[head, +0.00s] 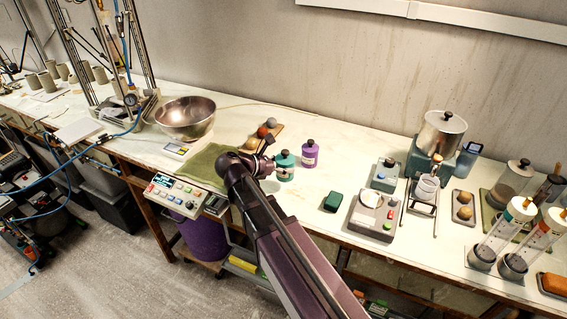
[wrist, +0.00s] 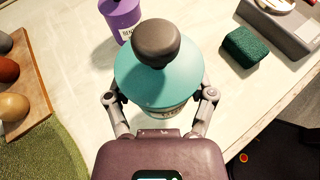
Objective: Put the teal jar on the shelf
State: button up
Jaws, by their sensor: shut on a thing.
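The teal jar (head: 285,167) has a dark round knob and a pale label, and stands upright on the white bench. In the wrist view the teal jar (wrist: 157,82) sits between my two fingers, its lid and knob facing the camera. My gripper (wrist: 157,108) is shut on the jar from its sides. In the head view my gripper (head: 267,163) is at the jar's left, partly hidden by my arm. I cannot tell whether the jar's base touches the bench. No shelf is clearly identifiable.
A purple jar (head: 310,154) stands close behind the teal jar. A green sponge (head: 333,202) lies to the right, before a small scale (head: 373,216). A green mat (head: 205,163), a wooden board with balls (head: 262,138) and a metal bowl (head: 186,117) are to the left.

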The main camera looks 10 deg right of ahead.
dwell(0.4)
notch_tip(320, 180, up, 3)
jog(key=p, duration=0.3)
jog(key=shift+s+f, duration=0.1)
dwell(0.4)
